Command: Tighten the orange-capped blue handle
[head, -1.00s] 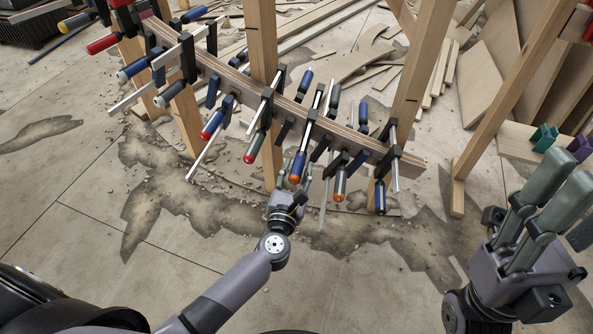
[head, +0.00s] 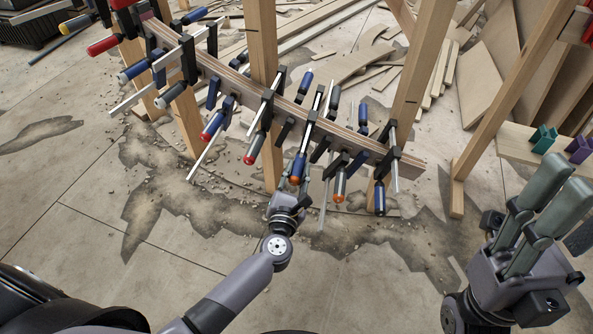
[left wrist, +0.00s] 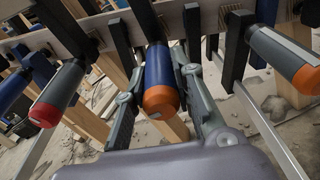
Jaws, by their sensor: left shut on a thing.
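The blue handle with an orange cap (head: 298,168) belongs to a clamp on the curved laminated strip. It points down toward me, and in the left wrist view the handle (left wrist: 160,76) sits between the two fingers. My left gripper (head: 292,184) is shut on this handle, with one finger on each side. It also shows in the left wrist view (left wrist: 160,105). My right gripper (head: 552,185) is at the right edge of the head view, fingers pointing up and apart, with nothing between them.
Several clamps crowd both sides, including a grey handle with an orange cap (head: 340,185) close on the right and a red-capped handle (head: 254,148) on the left. Wooden posts (head: 263,60) hold the curved strip (head: 345,138). The floor in front is open, with debris.

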